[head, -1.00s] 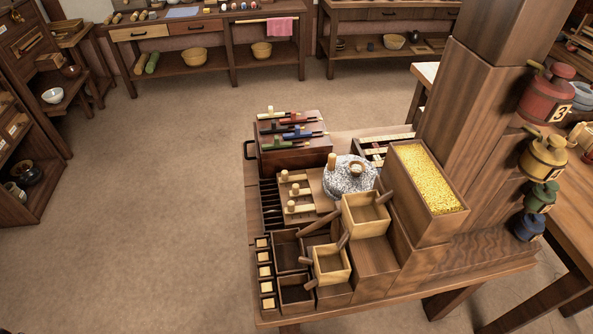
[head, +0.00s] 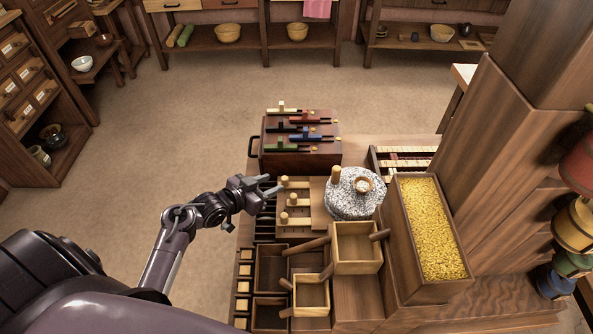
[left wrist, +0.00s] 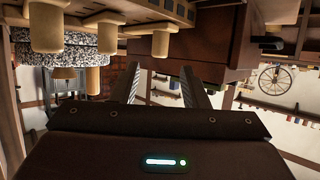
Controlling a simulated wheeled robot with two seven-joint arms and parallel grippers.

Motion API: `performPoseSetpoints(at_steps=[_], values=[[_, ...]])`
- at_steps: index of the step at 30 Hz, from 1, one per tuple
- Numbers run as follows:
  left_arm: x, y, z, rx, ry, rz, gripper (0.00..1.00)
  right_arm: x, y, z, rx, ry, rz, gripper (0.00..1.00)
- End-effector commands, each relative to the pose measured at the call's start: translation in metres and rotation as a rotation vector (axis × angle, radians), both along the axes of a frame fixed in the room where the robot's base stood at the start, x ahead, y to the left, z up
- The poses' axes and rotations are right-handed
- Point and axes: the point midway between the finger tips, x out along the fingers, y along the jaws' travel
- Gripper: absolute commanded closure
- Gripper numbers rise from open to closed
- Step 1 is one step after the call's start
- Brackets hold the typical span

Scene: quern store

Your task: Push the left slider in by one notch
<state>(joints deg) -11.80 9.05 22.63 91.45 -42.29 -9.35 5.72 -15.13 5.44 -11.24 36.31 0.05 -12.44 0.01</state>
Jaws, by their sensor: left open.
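Three pale wooden sliders with upright round pegs sit in a row on a light board (head: 318,212) beside the quern. In the head view they are a far slider (head: 285,181), a middle one (head: 292,200) and a near one (head: 284,217); I cannot tell for sure which is called left. My left gripper (head: 273,186) is open and empty, its fingers close to the far peg at the board's left edge. The left wrist view, which looks upside down, shows the three pegs, with the far peg (left wrist: 160,43) nearest in line with my open fingers (left wrist: 159,90). Contact cannot be told. My right gripper is not in view.
The stone quern (head: 352,195) with its upright handle stands just right of the board. A dark box (head: 300,155) with coloured sliding bars lies behind. Square wooden scoops (head: 355,240) and a grain bin (head: 400,225) are nearer and to the right.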

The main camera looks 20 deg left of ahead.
Motion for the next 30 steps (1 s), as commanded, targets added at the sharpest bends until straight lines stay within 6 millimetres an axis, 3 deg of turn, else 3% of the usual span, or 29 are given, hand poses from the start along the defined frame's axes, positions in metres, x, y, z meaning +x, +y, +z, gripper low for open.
performPoseSetpoints(at_steps=[6, 9, 15, 20, 24, 30], values=[[0.030, -0.011, -0.013, -0.004, -0.001, 0.000, 0.59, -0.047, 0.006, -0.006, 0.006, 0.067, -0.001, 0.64], [0.043, -0.016, -0.019, -0.001, 0.000, -0.001, 0.59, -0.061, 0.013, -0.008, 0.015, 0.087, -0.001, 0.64], [0.060, -0.022, -0.028, 0.000, 0.002, 0.000, 0.59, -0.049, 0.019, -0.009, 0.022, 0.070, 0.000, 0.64], [0.063, -0.023, -0.029, 0.001, 0.002, 0.000, 0.59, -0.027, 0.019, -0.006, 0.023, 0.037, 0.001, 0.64], [0.063, -0.023, -0.029, 0.001, 0.002, 0.000, 0.59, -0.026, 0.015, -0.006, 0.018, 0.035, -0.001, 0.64], [0.063, -0.023, -0.029, 0.001, 0.002, 0.000, 0.83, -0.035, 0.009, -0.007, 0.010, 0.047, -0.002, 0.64]])
